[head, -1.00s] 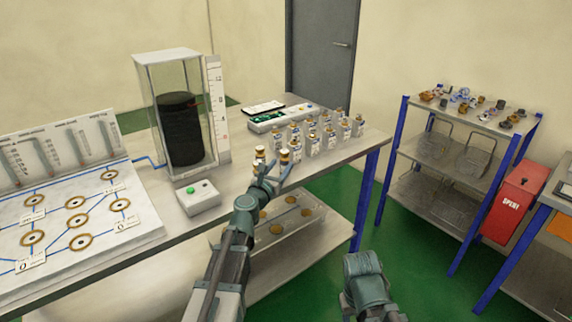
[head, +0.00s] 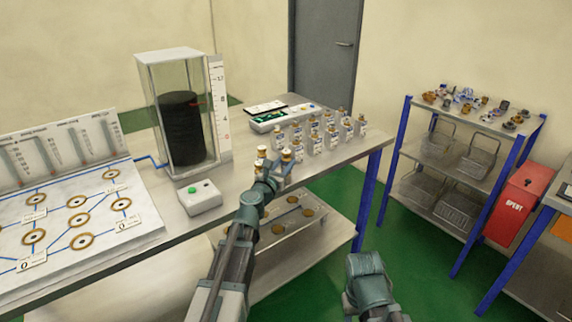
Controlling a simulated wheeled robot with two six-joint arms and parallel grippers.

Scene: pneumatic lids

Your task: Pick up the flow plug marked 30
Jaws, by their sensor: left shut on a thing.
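Several small flow plugs (head: 330,138) with brass tops and white-and-blue labels stand in rows near the right end of the bench. Their numbers are too small to read, so I cannot tell which is marked 30. My left gripper (head: 278,168) is at the front left of the group, shut on a brass-topped plug (head: 286,155). The gripper hides the lower part of that plug, so I cannot tell whether it is clear of the bench. Another plug (head: 262,152) stands just left of it. My right arm shows at the bottom, but its fingertips are not visible.
A glass column (head: 203,120) with a black cylinder and a button box (head: 200,198) stand left of the gripper. A flow board (head: 60,215) lies further left. A tray (head: 290,222) sits on the lower shelf. A shelf rack (head: 470,125) stands at the right.

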